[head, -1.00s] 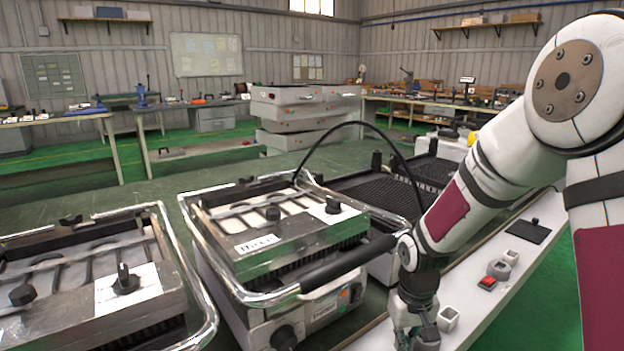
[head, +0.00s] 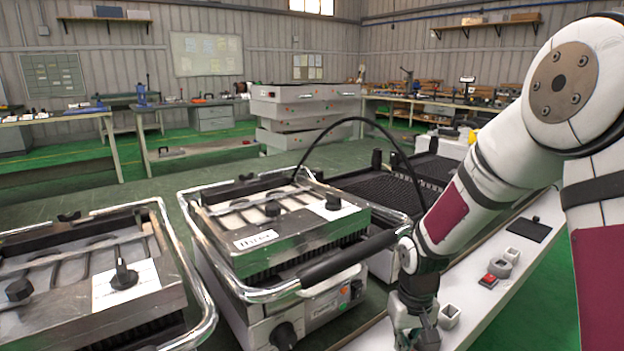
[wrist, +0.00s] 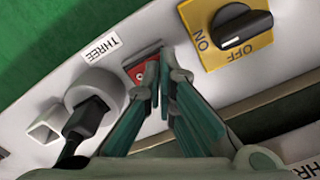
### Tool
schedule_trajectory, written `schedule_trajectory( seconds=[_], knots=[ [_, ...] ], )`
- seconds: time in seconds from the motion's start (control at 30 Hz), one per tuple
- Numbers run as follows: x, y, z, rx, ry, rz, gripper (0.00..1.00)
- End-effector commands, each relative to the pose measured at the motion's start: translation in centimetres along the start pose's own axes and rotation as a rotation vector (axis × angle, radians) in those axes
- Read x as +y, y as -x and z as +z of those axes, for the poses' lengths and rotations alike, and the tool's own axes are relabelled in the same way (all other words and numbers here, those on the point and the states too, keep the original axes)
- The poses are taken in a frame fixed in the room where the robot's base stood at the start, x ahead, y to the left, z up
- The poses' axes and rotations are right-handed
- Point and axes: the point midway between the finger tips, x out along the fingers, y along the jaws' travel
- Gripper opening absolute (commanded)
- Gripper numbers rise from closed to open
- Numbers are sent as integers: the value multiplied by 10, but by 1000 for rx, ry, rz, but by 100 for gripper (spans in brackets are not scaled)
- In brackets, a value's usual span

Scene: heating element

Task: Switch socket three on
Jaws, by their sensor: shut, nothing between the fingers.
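In the wrist view, the red switch of socket three (wrist: 147,72) sits in a white strip beside the label THREE (wrist: 101,47). Its right part is hidden by my gripper (wrist: 164,62), whose fingers are together and empty. The fingertips are right over or against the switch; I cannot tell whether they touch. Socket three (wrist: 88,102) holds a black plug to the left of the switch. In the head view, my gripper (head: 417,340) is low at the bottom, and the arm and frame edge leave socket three's switch out of sight.
A black knob on a yellow ON/OFF plate (wrist: 240,28) lies right of the switch. Another red switch (head: 488,281) is farther along the white strip. A black cable arches behind the grill.

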Motion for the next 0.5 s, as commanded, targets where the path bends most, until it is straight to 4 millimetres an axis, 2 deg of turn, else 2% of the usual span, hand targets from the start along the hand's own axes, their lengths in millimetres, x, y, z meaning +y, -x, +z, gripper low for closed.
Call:
schedule_trajectory(
  seconds=[0.5],
  knots=[
    [0,-4,0,0,0,0,0]
  ],
)
